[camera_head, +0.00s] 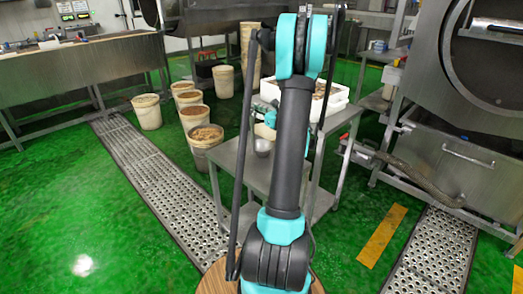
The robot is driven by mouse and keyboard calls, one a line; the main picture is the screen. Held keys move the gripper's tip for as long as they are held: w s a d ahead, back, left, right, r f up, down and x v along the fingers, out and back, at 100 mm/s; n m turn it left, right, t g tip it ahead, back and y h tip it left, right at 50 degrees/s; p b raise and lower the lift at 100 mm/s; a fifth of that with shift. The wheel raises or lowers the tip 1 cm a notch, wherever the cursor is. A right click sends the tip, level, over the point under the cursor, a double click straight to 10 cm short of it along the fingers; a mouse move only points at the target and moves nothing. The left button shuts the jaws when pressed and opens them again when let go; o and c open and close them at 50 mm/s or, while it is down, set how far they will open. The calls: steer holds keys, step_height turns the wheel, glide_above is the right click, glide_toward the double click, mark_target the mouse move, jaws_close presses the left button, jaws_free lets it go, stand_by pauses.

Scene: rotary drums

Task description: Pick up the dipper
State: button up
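A small silver metal cup, which looks like the dipper's bowl (263,147), is on the grey metal table (232,165) near the middle of the view. I cannot make out its handle. My teal and black arm rises through the middle of the picture and covers much of the table. Small teal and pale parts of my arm's end show just left of the arm, above the metal cup. The fingers of my gripper cannot be made out, so I cannot tell whether it is open or touches the cup.
A white crate (338,97) stands on the table behind my arm. Several filled buckets (205,140) stand on the green floor to the left. A large steel drum machine (440,150) is at the right. Perforated drain covers (150,170) cross the floor.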

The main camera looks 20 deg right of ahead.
steer(key=shift+w+a, duration=0.25)
steer(key=shift+w, duration=0.45)
jaws_close()
